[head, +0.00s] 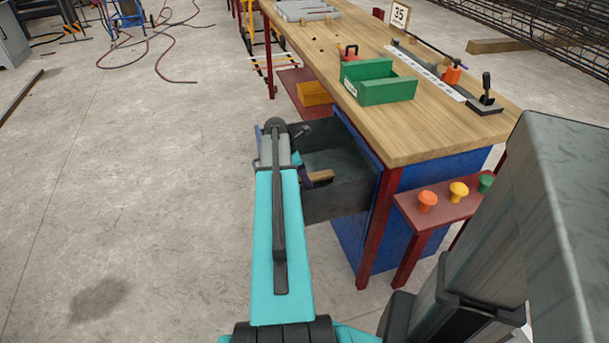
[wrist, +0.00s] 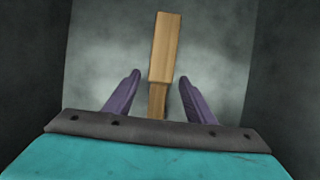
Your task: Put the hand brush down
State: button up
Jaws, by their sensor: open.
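The hand brush (wrist: 164,48) shows in the wrist view as a pale wooden bar, with a narrower part running down between my fingers. My gripper (wrist: 160,76) is open, with one purple finger on each side of the wood and a gap visible on both sides. The brush lies over the grey floor of an open drawer with dark walls. In the head view a bit of brown wood, likely the brush (head: 321,177), shows beside my arm at the open drawer (head: 345,188). My arm hides most of the gripper there.
The drawer sticks out from a blue cabinet (head: 425,210) under a wooden workbench (head: 420,135). A green bin (head: 388,91) stands on the bench. A red shelf with orange, yellow and green buttons (head: 458,192) juts out at the right. The concrete floor at left is mostly clear.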

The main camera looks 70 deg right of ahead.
jog(key=p+v, duration=0.1)
jog(key=v, duration=1.1)
jog(key=shift+s+d+r, duration=0.1)
jog(key=shift+r, duration=0.15)
dwell(0.6)
